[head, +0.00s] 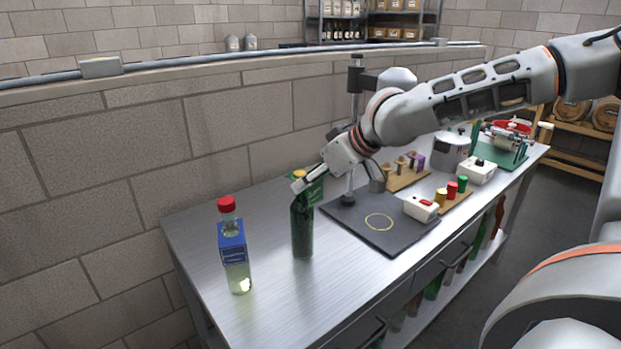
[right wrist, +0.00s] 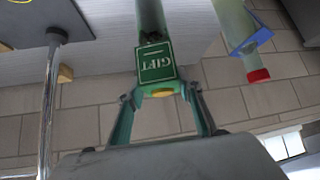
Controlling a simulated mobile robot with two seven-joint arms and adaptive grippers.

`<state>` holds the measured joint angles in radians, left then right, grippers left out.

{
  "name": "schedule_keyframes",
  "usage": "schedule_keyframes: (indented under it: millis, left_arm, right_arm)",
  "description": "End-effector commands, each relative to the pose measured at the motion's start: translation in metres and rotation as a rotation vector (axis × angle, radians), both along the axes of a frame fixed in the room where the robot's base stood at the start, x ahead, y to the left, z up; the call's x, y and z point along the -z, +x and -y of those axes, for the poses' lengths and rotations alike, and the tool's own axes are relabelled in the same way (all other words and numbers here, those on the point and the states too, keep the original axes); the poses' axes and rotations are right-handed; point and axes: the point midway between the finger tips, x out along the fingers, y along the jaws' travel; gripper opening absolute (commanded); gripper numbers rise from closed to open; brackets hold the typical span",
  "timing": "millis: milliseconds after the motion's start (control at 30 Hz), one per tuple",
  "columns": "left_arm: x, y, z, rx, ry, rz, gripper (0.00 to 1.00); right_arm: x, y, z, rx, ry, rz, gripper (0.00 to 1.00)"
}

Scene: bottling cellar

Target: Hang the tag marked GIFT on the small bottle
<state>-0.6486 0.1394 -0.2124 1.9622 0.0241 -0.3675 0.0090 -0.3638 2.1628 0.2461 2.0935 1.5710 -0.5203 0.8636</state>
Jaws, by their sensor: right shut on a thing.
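I cannot tell whether the tag's loop fully rings the neck. My left gripper is not in view.
A clear bottle (head: 237,273) with red cap and blue tag stands to the left, near the bench's edge. A dark mat (head: 350,222) with a yellow ring, a white box (head: 421,208) and wooden racks lie to the right.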

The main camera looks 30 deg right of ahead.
Motion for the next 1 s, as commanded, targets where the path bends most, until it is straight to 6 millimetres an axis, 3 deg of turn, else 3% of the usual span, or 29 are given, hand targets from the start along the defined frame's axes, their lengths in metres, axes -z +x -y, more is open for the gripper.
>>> schedule_keyframes:
  millis: [1000]
  left_arm:
    - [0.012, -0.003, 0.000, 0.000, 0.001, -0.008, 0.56]
  right_arm:
    - [0.014, 0.000, 0.000, 0.001, 0.000, -0.001, 0.30]
